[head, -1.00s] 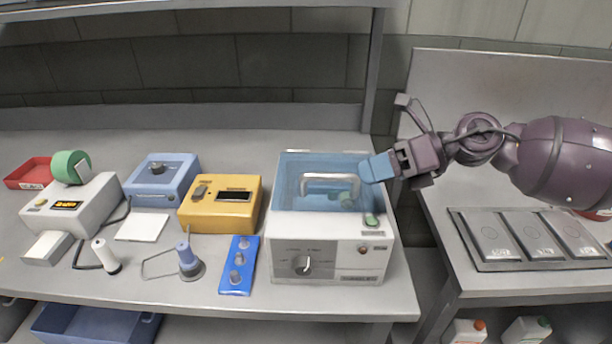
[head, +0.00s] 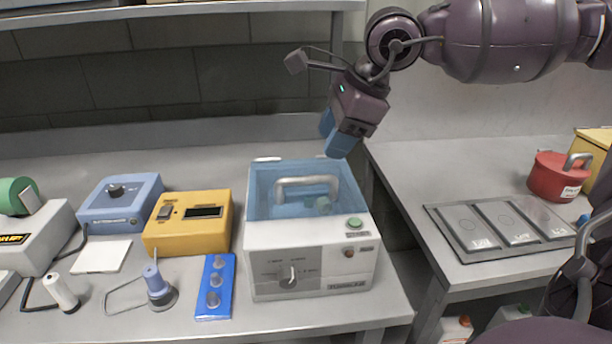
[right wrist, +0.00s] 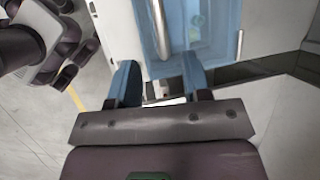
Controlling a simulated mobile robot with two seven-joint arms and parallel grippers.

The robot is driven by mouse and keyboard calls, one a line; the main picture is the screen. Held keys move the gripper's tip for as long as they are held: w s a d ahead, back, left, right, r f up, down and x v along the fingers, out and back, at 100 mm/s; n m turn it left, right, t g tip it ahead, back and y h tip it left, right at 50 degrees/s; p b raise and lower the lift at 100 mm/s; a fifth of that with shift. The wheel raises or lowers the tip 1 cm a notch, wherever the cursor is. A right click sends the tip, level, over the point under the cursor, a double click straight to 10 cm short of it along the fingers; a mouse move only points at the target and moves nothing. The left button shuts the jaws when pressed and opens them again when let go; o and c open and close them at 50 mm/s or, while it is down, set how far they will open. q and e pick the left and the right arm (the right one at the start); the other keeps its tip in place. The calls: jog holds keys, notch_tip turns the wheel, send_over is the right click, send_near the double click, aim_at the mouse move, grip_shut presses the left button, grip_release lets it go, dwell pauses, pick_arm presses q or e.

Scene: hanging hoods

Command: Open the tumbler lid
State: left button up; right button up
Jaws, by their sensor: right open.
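The tumbler (head: 312,270) is a white box with a dial and a green button on the bench. Its translucent blue lid (head: 265,205) lies shut on top, with a grey bar handle (head: 307,182). My right gripper (head: 335,138) is open and empty, above and behind the lid's back right corner, apart from it. In the right wrist view, the blue fingers of my right gripper (right wrist: 160,82) are spread. The handle (right wrist: 161,28) and the lid (right wrist: 215,40) lie beyond the fingertips there. My left gripper is not in view.
Left of the tumbler stand a blue rack with knobs (head: 215,287), a yellow box (head: 188,223) and a blue device (head: 120,203). A gap separates the bench from the right table, which holds a tray with plates (head: 505,228) and a red pot (head: 556,178).

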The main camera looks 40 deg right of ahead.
aim_at(309, 177)
jog(key=b+x, duration=0.2)
jog(key=x, duration=0.4)
jog(key=shift+w+f+b, duration=0.2)
jog(key=shift+f+b, duration=0.1)
jog(key=shift+f, duration=0.1)
jog(key=shift+b+x, duration=0.4)
jog(key=shift+x, duration=0.5)
jog(key=shift+a+r, duration=0.1)
grip_shut()
